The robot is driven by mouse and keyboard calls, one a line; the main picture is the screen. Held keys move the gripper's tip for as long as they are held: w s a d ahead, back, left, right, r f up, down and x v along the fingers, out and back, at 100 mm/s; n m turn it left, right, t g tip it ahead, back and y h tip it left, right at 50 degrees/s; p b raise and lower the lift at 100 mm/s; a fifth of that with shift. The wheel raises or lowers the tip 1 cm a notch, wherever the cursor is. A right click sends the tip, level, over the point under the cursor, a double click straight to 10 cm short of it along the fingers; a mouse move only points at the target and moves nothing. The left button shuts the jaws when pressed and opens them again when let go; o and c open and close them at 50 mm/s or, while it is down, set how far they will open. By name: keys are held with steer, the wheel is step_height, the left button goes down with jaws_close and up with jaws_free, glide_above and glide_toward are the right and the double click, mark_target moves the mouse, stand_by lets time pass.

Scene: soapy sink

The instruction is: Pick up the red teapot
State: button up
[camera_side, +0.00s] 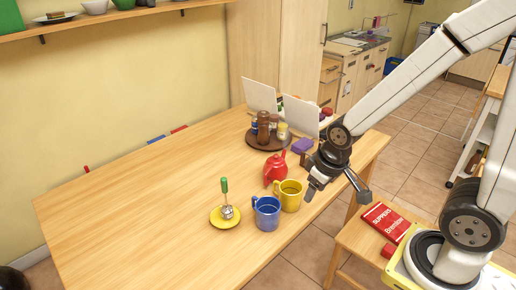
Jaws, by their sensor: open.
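The red teapot (276,168) stands upright on the wooden table, behind the yellow mug and in front of the round brown tray. My gripper (312,192) hangs to the right of the teapot and the yellow mug, pointing down toward the table's right edge. It is open, with nothing seen between its fingers. It is apart from the teapot in the picture.
A yellow mug (289,196) and a blue mug (267,213) stand close together in front of the teapot. A yellow saucer (217,222) holds a green-handled utensil (225,197). Behind, a brown tray (252,143) carries bottles. The table's left half is clear.

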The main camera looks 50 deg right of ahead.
stand_by(0.3)
steer(key=o, duration=0.5)
steer(key=m+t, duration=0.2)
glide_toward(277, 155)
steer(key=shift+w+a+f+h, duration=0.15)
steer(key=shift+w+f, duration=0.15)
steer(key=shift+f, duration=0.3)
steer(key=shift+w+f+h, duration=0.15)
steer(key=shift+w+f, duration=0.15)
steer(key=shift+f, duration=0.3)
steer(key=shift+x, duration=1.25)
